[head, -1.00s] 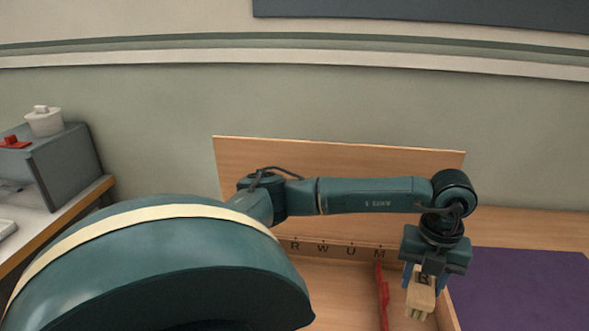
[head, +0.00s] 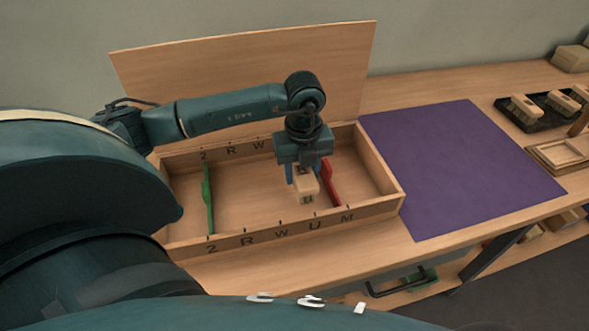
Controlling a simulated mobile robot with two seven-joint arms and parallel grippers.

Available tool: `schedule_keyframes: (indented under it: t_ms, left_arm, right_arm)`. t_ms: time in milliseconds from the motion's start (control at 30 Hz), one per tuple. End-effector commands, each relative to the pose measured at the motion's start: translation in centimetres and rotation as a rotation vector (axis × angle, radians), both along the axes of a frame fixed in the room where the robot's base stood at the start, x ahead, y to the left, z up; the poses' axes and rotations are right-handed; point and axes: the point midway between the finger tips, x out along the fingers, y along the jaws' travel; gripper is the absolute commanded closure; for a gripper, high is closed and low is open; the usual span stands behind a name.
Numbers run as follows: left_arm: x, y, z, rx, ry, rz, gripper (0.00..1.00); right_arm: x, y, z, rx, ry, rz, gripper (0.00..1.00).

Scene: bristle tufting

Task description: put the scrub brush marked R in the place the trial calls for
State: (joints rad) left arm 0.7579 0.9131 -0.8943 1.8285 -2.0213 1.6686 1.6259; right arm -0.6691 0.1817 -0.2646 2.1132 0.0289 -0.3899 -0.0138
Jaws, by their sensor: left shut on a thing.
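My left gripper (head: 303,180) points down over the wooden box and is shut on a pale wooden scrub brush (head: 305,190). The brush has dark lettering, too small to read surely; its bristles are hardly visible. A green divider (head: 208,195) stands near the left end, by the 2. A red divider (head: 329,183) stands towards the right. The brush is between them, close to the red one; whether it touches the floor I cannot tell. My right gripper is not in view.
A wooden panel (head: 240,75) stands behind the box. A bare purple mat (head: 455,165) lies to its right. Further right are a dark tray (head: 540,118) with several brushes and a small wooden frame (head: 560,157).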

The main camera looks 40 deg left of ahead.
Motion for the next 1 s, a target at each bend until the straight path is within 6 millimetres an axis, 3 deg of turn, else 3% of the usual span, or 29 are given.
schedule_keyframes:
  t_ms: [400,767,800,1000]
  left_arm:
    - [0.0,0.0,-4.4,-0.001,0.0,0.0,0.84]
    - [0.0,0.0,-5.0,0.0,-0.002,-0.001,0.84]
    - [0.0,0.0,-5.0,0.0,-0.002,-0.001,0.57]
    - [0.0,0.0,-4.9,-0.001,-0.001,-0.001,0.41]
  right_arm:
    - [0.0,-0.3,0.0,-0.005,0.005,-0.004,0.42]
    - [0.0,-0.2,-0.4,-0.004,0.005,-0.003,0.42]
    - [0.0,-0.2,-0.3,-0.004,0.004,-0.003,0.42]
    - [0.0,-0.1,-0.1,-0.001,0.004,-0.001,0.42]
